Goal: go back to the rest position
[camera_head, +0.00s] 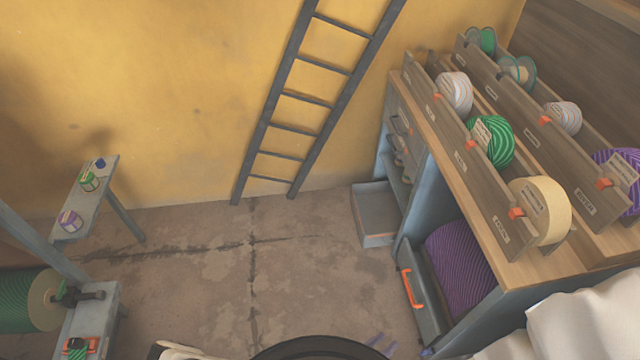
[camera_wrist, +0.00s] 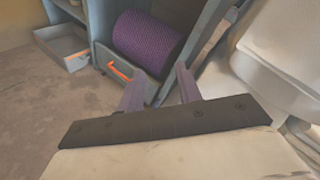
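My gripper (camera_wrist: 160,74) shows in the wrist view with its two purple-grey fingers apart and nothing between them. It is open and empty. In the head view only the fingertips (camera_head: 382,343) show at the bottom edge, over the floor and left of the open lower drawer. That drawer (camera_head: 426,318) has an orange handle (camera_head: 411,289) and holds a large purple roll (camera_head: 460,265). The roll also shows in the wrist view (camera_wrist: 147,42), beyond my fingers. A gap shows between the fingers and the drawer handle.
A wooden-topped cabinet (camera_head: 447,172) at the right carries racks of several rolls. A second low drawer (camera_head: 374,215) stands open. A ladder (camera_head: 305,100) leans on the yellow wall. A bench with a green roll (camera_head: 25,300) is at the left. The middle floor is clear.

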